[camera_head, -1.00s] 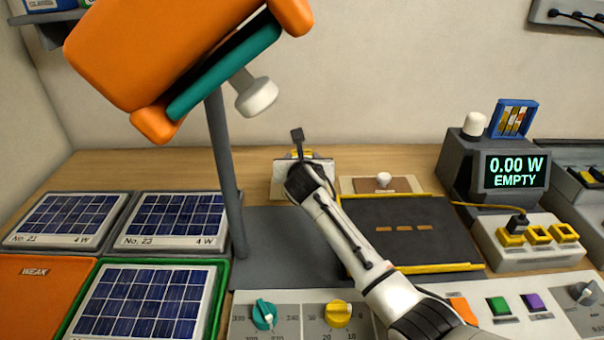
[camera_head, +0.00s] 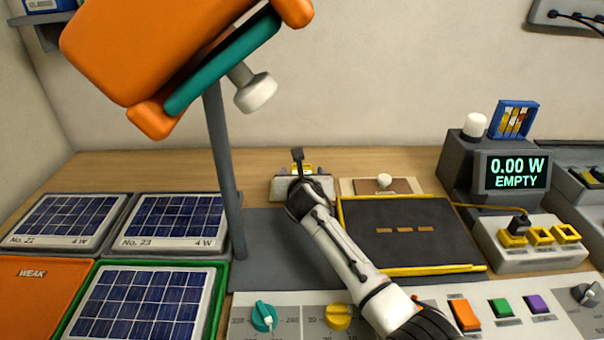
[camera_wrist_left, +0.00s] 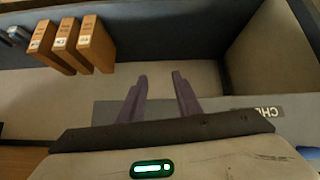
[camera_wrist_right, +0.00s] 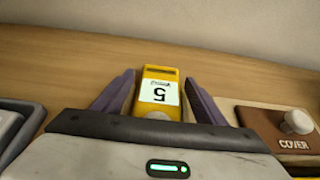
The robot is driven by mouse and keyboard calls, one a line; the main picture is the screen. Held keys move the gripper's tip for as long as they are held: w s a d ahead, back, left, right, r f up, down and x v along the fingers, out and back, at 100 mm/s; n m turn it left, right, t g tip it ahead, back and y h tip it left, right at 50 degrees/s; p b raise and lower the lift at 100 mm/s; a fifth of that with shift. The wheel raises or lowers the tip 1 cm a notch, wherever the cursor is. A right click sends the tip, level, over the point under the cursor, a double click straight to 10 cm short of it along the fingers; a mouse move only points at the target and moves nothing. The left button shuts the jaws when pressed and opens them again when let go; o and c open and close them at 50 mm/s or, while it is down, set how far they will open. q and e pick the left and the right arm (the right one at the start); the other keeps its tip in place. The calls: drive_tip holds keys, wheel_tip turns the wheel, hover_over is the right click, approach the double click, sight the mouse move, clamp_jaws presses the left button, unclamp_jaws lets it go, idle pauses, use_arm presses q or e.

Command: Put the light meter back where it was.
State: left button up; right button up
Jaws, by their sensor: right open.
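The light meter appears to be the yellow device with a white label reading 5 (camera_wrist_right: 160,90) in the right wrist view. It is between the two spread fingers of my right gripper (camera_wrist_right: 160,92), with visible gaps on both sides. In the head view only a yellow bit of the meter (camera_head: 302,169) shows past my right gripper (camera_head: 302,180), at the back of the wooden table. Its underside is hidden, so contact with the table cannot be told. My left gripper (camera_wrist_left: 160,88) is open and empty above a grey-walled bin, seen in its wrist view only.
A brown block marked COVER (camera_wrist_right: 270,128), with a white knob, lies just right of the right gripper. A dark pad with yellow edges (camera_head: 440,215) is nearer. An orange-and-teal lamp head (camera_head: 160,50) hangs at upper left on a grey post. Orange blocks (camera_wrist_left: 70,45) stand in the left bin.

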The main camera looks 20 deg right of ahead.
drive_tip(key=shift+r, duration=0.2)
drive_tip(key=shift+s+a+r, duration=0.1)
drive_tip(key=shift+s, duration=0.2)
drive_tip(key=p+v, duration=0.2)
drive_tip(key=v, duration=0.9)
drive_tip(key=shift+s, duration=0.15)
